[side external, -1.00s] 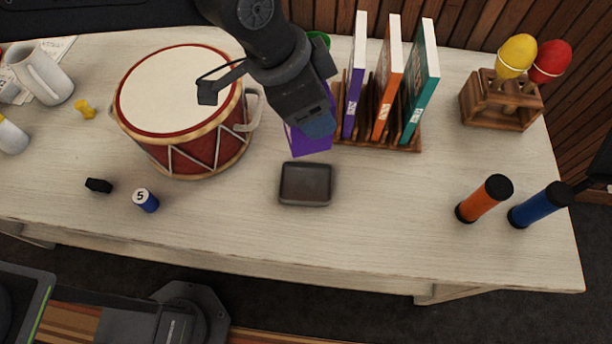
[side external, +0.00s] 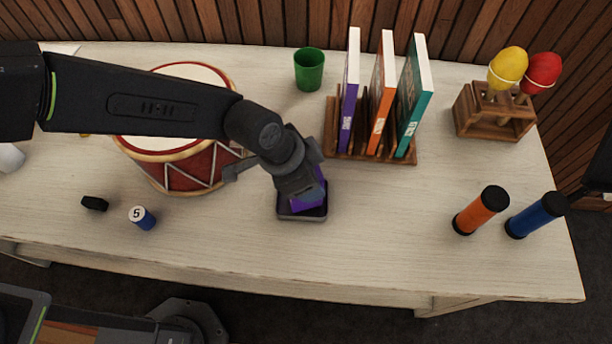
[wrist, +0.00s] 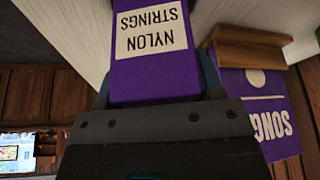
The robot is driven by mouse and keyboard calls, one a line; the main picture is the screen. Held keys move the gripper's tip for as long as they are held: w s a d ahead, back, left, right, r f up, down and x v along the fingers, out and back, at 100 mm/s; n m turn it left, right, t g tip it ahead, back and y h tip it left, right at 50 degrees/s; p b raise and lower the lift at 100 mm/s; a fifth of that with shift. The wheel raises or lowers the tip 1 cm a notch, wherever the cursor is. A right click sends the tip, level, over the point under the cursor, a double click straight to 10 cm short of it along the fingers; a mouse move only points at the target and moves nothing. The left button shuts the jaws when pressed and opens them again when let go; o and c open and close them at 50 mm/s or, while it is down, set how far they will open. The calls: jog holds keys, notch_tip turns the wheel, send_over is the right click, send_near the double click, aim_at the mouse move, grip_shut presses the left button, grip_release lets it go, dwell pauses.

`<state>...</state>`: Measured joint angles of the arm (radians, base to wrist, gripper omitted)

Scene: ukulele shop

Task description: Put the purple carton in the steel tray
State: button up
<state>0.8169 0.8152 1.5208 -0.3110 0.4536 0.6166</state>
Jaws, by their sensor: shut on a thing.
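The purple carton (side external: 309,200) is in my gripper (side external: 305,188), low over the steel tray (side external: 290,216) and within its outline in the side view. My gripper hides part of the carton and most of the tray. I cannot tell whether the carton touches the tray floor. In the wrist view the carton (wrist: 155,75) stands between the two fingers, its white "NYLON STRINGS" label facing the camera. My gripper (wrist: 158,92) is shut on it. The tray is a small dark grey square with a low rim.
A red drum (side external: 185,165) stands left of the tray under my arm. A wooden rack (side external: 340,155) with upright books stands behind right, and a green cup (side external: 309,70) behind.

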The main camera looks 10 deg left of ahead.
jog(key=shift+f, duration=0.75)
jog(key=o, duration=1)
jog(key=shift+f, duration=0.15)
jog(key=shift+c, duration=0.2)
jog(key=v, duration=1.2)
